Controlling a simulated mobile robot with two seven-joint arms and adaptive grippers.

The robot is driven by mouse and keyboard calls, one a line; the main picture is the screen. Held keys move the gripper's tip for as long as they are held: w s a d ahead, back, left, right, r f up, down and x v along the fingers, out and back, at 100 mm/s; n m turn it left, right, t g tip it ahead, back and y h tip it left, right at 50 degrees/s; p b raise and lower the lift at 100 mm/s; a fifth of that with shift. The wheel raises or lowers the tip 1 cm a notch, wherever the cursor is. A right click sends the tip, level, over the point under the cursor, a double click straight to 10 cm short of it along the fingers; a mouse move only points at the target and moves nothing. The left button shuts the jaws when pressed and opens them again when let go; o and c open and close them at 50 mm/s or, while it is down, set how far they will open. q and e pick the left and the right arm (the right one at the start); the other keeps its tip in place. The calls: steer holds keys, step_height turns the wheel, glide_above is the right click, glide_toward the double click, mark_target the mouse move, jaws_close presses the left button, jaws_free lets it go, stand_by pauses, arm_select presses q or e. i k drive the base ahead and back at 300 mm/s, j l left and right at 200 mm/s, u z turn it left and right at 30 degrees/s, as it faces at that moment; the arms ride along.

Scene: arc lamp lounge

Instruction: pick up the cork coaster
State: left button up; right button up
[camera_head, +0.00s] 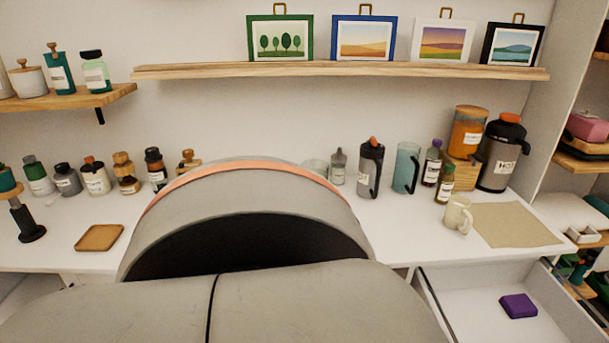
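A flat tan-brown square with rounded corners and a slightly raised rim lies on the white counter at the left; it looks like the cork coaster (99,237). Its top is bare and nothing covers it. Neither of my grippers shows in the head view, so I cannot see where they are or whether they hold anything.
A large grey curved shape with an orange band hides the counter's middle; I cannot tell what it is. Several jars (96,176) stand behind the coaster, and a dark-based stand (29,225) to its left. An open drawer (470,292) at right holds a purple block (518,306).

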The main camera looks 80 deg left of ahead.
mark_target(99, 237)
steer(key=u, duration=3.9)
steer(key=i+j, duration=0.25)
steer(key=j, duration=0.2)
steer(key=i+j, duration=0.25)
steer(key=j, duration=0.15)
steer(key=i+j+z, duration=0.15)
steer(key=j+z, duration=0.15)
steer(key=i+j+z, duration=0.15)
steer(key=j+z, duration=0.2)
